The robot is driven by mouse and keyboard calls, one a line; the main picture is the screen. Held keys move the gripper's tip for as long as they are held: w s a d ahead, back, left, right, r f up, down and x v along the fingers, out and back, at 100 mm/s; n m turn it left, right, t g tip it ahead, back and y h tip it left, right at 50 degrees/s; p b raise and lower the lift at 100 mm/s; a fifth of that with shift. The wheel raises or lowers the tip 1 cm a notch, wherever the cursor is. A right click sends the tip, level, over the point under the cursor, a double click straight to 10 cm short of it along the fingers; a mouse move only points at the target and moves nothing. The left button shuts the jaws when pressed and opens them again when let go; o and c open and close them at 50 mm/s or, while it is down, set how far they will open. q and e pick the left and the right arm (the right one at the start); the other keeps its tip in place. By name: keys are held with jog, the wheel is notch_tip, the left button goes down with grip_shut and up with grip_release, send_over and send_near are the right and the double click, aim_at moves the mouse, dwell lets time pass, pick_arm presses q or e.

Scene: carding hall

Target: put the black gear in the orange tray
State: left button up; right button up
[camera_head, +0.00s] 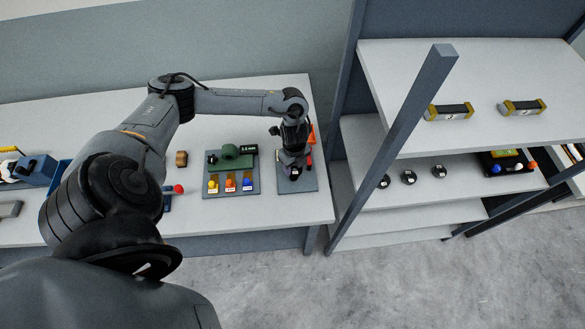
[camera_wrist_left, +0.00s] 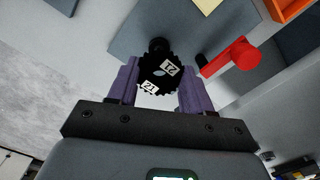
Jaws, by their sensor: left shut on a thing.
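The black gear (camera_wrist_left: 160,73) has toothed edges and white labels reading 21. In the left wrist view it sits between the purple fingers of my left gripper (camera_wrist_left: 160,88), which is shut on it. In the head view my left gripper (camera_head: 293,168) is low over the grey plate at the right end of the bench; the gear there is too small and covered to make out well. An orange edge (camera_wrist_left: 291,8), seemingly the orange tray, shows at the wrist view's top right. In the head view orange (camera_head: 312,137) shows behind my wrist, mostly hidden.
A green device (camera_head: 232,158) with several coloured knobs lies left of my gripper. A shelf rack (camera_head: 395,140) with an upright post stands to the right, holding several dark round parts.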

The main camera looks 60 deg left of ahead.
pick_arm(q)
jog(key=w+d+r+p, duration=0.4)
jog(key=d+r+p, duration=0.3)
jog(key=d+r, duration=0.3)
jog(key=shift+w+d+r, duration=0.15)
jog(key=shift+w+r, duration=0.05)
dwell(0.6)
dwell(0.4)
